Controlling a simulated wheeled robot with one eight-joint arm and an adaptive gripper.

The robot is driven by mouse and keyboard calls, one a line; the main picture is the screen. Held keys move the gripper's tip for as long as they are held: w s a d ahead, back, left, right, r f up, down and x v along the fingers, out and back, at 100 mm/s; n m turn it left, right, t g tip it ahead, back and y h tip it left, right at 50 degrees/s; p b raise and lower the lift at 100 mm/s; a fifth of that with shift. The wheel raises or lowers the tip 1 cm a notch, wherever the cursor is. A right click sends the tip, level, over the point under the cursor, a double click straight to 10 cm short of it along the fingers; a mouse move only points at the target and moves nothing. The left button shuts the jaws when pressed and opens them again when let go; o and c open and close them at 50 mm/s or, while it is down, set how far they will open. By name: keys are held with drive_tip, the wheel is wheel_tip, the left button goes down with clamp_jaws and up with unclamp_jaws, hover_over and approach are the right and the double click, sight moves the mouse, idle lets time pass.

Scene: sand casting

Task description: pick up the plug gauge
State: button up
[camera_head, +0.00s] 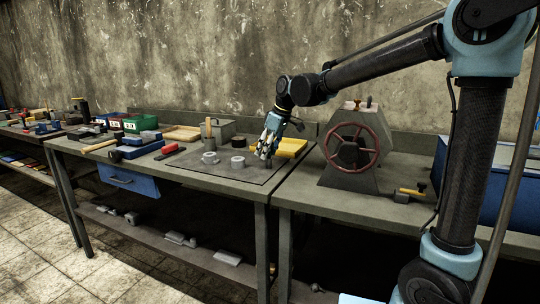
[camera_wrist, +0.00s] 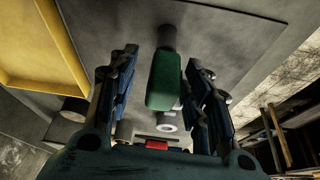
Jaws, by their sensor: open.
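The plug gauge (camera_wrist: 164,80), with a green handle and a dark grey cylindrical end, shows in the wrist view. It lies on or just above a grey mat; the gap cannot be judged. My gripper (camera_wrist: 160,85) is open, with one finger on each side of the green handle. I cannot tell whether either finger touches it. In the head view my gripper (camera_head: 266,152) points down at the right part of the mat (camera_head: 215,177), and the plug gauge is hidden or too small to make out there.
A yellow tray (camera_head: 291,148) stands right beside my gripper, also at the left in the wrist view (camera_wrist: 40,50). Grey round parts (camera_head: 210,158) lie left of the gripper. A machine with a red handwheel (camera_head: 353,148) stands to the right. The mat's front area is clear.

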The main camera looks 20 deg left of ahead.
drive_tip(key=shift+x, duration=1.1)
clamp_jaws()
